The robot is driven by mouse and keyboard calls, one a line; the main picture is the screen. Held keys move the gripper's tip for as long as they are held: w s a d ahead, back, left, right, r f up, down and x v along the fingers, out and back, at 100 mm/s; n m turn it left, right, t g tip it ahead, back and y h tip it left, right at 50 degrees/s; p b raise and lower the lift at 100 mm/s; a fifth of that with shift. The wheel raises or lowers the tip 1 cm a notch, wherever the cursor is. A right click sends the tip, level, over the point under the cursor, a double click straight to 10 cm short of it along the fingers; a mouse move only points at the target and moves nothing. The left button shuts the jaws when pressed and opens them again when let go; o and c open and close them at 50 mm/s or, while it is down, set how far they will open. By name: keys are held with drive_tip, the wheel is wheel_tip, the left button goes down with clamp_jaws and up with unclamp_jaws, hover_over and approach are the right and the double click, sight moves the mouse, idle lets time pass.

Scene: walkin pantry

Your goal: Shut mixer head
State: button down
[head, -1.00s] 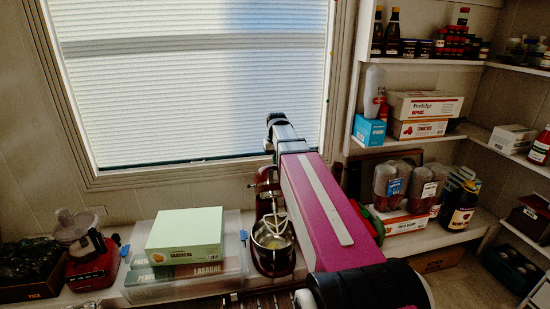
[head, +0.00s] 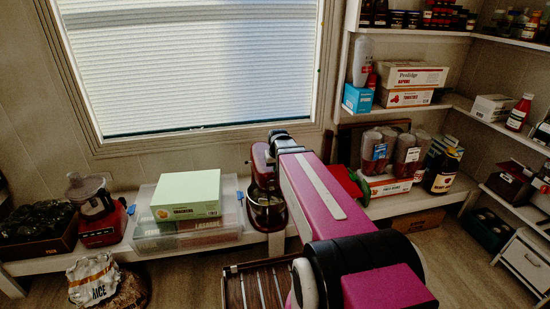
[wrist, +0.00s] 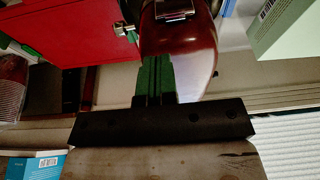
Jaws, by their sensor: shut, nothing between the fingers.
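The stand mixer (head: 260,165) is dark red and stands on the low shelf below the window, with a metal bowl (head: 266,200) at its front. My arm hides its right side. The mixer's glossy dark red body (wrist: 190,45) fills the upper middle of the wrist view. My gripper (wrist: 155,80) has green fingers, together and empty, right in front of that surface. I cannot tell whether they touch it. In the head view the fingers are hidden behind the end of my arm, close to the mixer's top. The exact tilt of the mixer head is unclear.
A clear bin (head: 230,229) with a pale green box (head: 187,195) stands left of the mixer. A red food processor (head: 100,215) is farther left. Jars (head: 377,150) and boxes fill the right shelves. A rice bag (head: 93,279) and a slatted wooden item (head: 258,290) are in front.

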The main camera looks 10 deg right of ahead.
drive_tip(key=shift+s+f, duration=0.4)
drive_tip(key=shift+f, duration=0.35)
drive_tip(key=shift+s+f, duration=0.35)
drive_tip(key=shift+f, duration=0.4)
